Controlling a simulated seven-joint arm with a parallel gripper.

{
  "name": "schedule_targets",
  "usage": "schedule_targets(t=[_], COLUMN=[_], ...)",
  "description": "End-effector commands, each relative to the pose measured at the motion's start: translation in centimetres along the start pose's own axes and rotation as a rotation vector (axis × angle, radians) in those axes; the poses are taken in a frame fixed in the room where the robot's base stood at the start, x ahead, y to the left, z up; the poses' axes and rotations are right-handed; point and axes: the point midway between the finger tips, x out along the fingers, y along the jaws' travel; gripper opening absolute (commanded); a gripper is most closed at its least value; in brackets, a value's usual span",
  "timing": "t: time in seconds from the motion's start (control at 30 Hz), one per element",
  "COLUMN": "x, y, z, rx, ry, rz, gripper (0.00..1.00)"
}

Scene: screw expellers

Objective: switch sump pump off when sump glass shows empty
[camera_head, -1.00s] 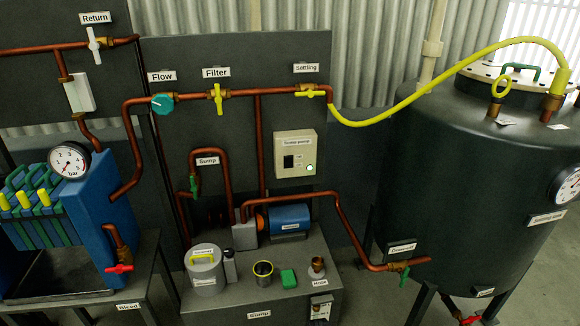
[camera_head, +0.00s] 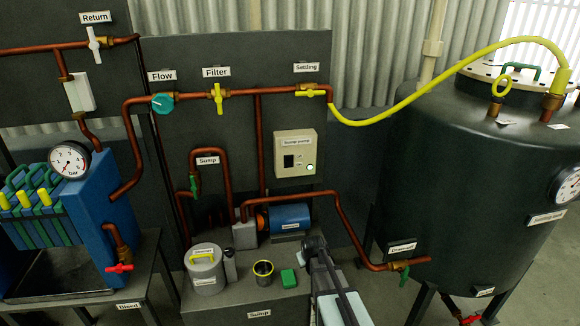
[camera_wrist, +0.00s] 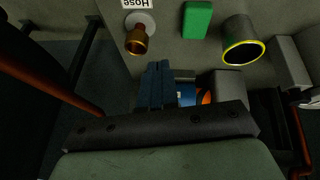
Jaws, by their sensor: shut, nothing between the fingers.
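The sump pump switch box (camera_head: 295,153) is a cream box on the dark back panel, with a black switch (camera_head: 289,161) and a pale, lit-looking lamp (camera_head: 310,167). The blue sump pump motor (camera_head: 288,218) stands below it and shows partly in the wrist view (camera_wrist: 186,95). I cannot tell which item is the sump glass or read a level. A grey canister with a yellow handle (camera_head: 204,268) stands on the sump top (camera_head: 250,300). My gripper (camera_head: 315,243) is shut and empty, low in front of the motor; its fingers also show in the wrist view (camera_wrist: 159,68).
A yellow-rimmed cup (camera_head: 263,270) and a green block (camera_head: 289,278) stand left of my gripper. A copper pipe (camera_head: 350,228) runs close on the right to the dark tank (camera_head: 450,190). A brass hose fitting (camera_wrist: 137,42) shows in the wrist view.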

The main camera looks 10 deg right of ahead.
Motion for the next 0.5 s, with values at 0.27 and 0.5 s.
schedule_targets(t=[0.27,0.5], x=[-2.8,-5.3], y=[3.3,4.2], z=[-13.0,-19.1], rx=[-0.296,-0.576], ry=[0.394,0.651], rz=[0.162,0.360], gripper=[0.00,0.00])
